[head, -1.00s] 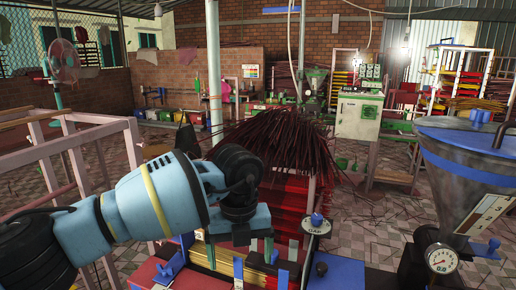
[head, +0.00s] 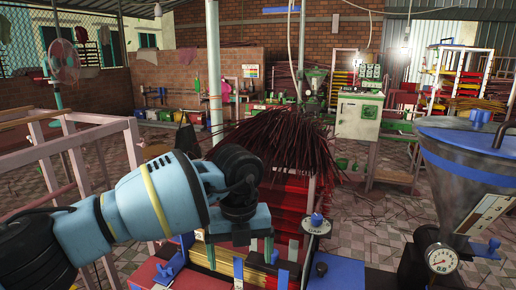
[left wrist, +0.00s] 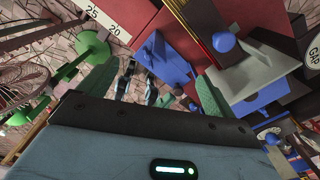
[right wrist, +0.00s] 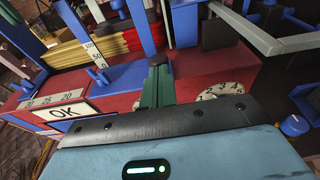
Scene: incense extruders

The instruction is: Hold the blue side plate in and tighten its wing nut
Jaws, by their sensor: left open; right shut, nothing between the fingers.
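My left gripper (head: 238,252) hangs over the red bench, its green fingers spread apart. In the left wrist view its fingers (left wrist: 155,88) stand either side of a blue bracket-like part (left wrist: 165,60), with nothing seen clamped between them. A round blue knob (left wrist: 224,41) is just right of that part. I cannot tell for certain which blue part is the side plate or the wing nut. My right gripper (right wrist: 158,75) is shut and empty, its green fingers together in front of the red block (right wrist: 205,72). A flat blue part (right wrist: 122,77) lies left of it.
A metal hopper (head: 465,185) with a gauge (head: 441,260) stands at the right. Dark incense sticks (head: 280,145) fan out behind.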

